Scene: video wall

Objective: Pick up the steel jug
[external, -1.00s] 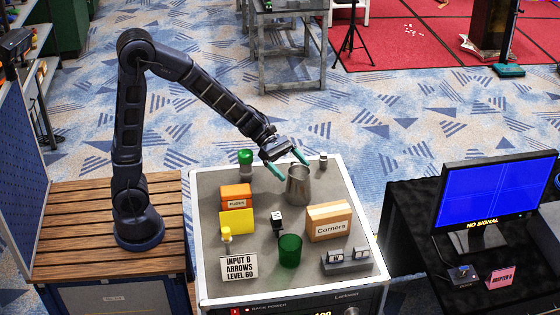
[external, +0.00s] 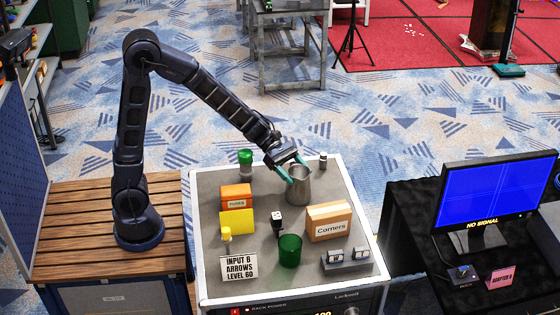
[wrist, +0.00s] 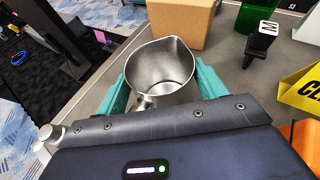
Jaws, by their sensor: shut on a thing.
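The steel jug (external: 300,187) stands upright on the grey top of the rack cabinet, toward its back right. The lower part of the jug between the fingers is hidden in the wrist view.
A cardboard box marked Corners (external: 329,221) stands close in front of the jug. A green-capped jar (external: 245,163), an orange Fuses box (external: 236,197), a yellow sign (external: 236,222) and a green cup (external: 290,250) share the top. A small bottle (external: 323,161) stands behind the jug.

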